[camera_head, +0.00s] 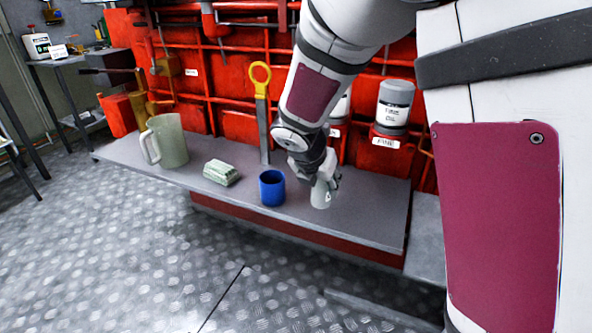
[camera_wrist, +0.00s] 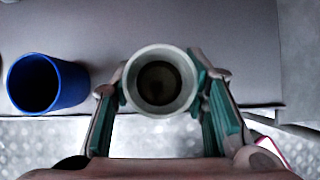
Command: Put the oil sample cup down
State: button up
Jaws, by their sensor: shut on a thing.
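The oil sample cup (camera_head: 321,193) is a pale, small cup held in my gripper (camera_head: 325,175) over the grey bench top (camera_head: 374,203), near its front edge. In the wrist view the cup (camera_wrist: 160,53) is seen from above, with dark oil inside. The fingers of my gripper (camera_wrist: 162,92) press its sides with green pads. The cup looks upright. I cannot tell whether its base touches the bench. The cup's upper part is partly hidden by my gripper in the head view.
A blue cup (camera_head: 271,188) stands close to the left; it also shows in the wrist view (camera_wrist: 62,86). Further left are a folded green cloth (camera_head: 221,173) and a pale jug (camera_head: 168,142). A yellow-handled tool (camera_head: 262,110) stands behind. Bench space right of my gripper is clear.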

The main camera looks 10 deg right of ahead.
aim_at(319, 191)
jog(key=shift+w+f, duration=0.1)
jog(key=shift+w, duration=0.75)
jog(key=shift+f+b, duration=1.25)
jog(key=shift+f, duration=0.45)
jog(key=shift+f, duration=0.15)
jog(key=o, duration=1.3)
